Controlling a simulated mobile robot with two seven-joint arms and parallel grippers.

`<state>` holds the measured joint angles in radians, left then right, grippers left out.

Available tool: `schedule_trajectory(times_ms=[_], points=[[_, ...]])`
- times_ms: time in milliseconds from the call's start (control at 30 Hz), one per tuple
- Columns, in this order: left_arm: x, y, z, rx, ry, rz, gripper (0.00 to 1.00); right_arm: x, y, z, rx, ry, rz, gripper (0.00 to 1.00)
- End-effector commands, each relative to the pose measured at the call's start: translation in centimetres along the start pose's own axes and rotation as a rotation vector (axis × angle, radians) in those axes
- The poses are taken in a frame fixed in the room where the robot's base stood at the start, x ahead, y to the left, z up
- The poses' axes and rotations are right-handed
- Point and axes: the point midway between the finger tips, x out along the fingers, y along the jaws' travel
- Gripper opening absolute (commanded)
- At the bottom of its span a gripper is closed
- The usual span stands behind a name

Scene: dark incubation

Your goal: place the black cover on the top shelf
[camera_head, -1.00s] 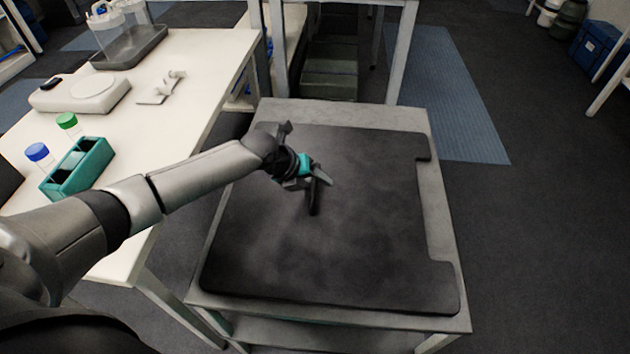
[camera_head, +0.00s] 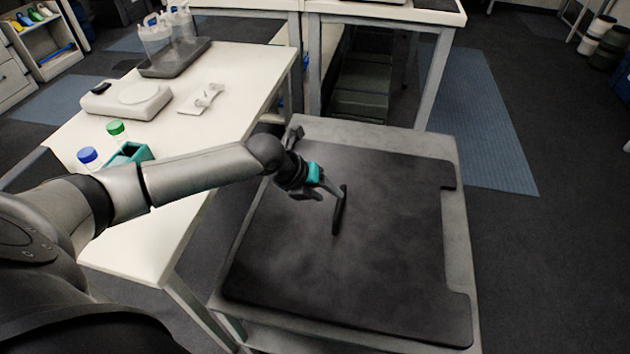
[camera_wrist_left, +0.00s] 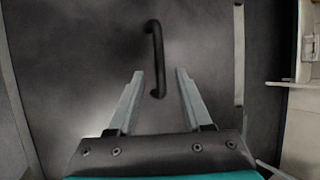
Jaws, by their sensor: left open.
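The black cover (camera_head: 390,240) lies flat on a grey stand (camera_head: 455,215). It is a broad dark sheet with notches along its right side and a black bar handle (camera_head: 339,212) near its middle. My left gripper (camera_head: 336,190) is open and empty above the cover, close to the handle. In the left wrist view the handle (camera_wrist_left: 155,45) runs lengthwise, its lower end showing between the spread fingers (camera_wrist_left: 160,74). Whether the fingers touch it cannot be told. My right gripper is not in view.
A white table (camera_head: 230,90) stands left of the stand, with a scale (camera_head: 125,100), a teal rack (camera_head: 130,152), capped tubes and a grey tray of bottles (camera_head: 175,58). A white-topped table (camera_head: 390,8) is behind. Open floor (camera_head: 540,260) lies to the right.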

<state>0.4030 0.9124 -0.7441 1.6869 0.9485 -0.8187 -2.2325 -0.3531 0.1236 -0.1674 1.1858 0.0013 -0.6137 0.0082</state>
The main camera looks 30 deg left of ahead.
Motion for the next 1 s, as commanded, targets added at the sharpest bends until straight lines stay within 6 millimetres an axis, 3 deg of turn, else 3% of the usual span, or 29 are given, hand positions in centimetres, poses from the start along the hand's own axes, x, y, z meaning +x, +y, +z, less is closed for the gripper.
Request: schedule_trajectory(times_ms=[200,400,1000], points=[[-2.7,0.0,0.1,0.001,0.0,0.0,0.5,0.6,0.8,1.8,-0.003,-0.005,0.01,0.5],[-4.1,0.0,0.0,0.0,0.0,0.0,0.5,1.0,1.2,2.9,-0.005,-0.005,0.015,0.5],[-4.2,-0.3,-0.6,-0.021,0.01,-0.003,0.5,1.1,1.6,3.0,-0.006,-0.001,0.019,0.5]])
